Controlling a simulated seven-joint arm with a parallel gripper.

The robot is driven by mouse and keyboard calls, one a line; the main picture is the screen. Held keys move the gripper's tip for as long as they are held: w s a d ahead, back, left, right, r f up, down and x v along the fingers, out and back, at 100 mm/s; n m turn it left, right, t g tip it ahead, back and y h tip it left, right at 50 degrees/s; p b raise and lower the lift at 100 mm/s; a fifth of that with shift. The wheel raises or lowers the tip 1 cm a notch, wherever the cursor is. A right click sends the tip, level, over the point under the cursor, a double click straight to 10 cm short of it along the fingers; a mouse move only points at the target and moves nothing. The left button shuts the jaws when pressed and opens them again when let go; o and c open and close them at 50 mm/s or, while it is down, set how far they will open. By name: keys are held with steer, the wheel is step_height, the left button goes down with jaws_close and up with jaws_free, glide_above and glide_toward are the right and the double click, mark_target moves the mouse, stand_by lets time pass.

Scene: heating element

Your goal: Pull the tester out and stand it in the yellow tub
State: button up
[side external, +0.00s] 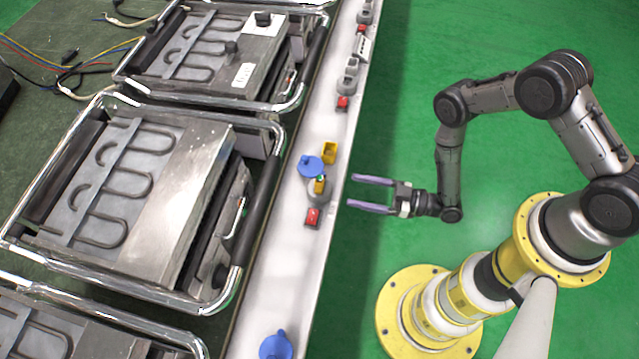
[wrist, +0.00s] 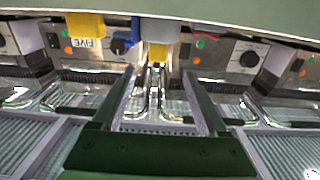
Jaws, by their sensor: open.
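The tester (side external: 320,184) is a small yellow piece with a green top. It stands upright in a round grey holder (side external: 318,193) on the white ledge. The yellow tub (side external: 329,153) stands just behind it in the side view. My gripper (side external: 371,193) is open and empty. It is to the right of the tester, off the ledge's edge, with its fingers pointing towards it and a clear gap between. The wrist view looks upside down. There the tester (wrist: 158,52) shows between and beyond the fingertips, with the yellow tub (wrist: 86,22) to its left.
Another blue piece (side external: 276,345) is at the near end of the ledge (side external: 275,270). Metal grill units (side external: 170,190) stand along its left side. Green floor is clear around my gripper.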

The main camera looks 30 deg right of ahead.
mark_target(324, 182)
steer(key=x, duration=0.9)
steer(key=shift+w+d, duration=0.15)
steer(key=shift+d, duration=0.05)
steer(key=shift+r, duration=0.1)
jaws_close()
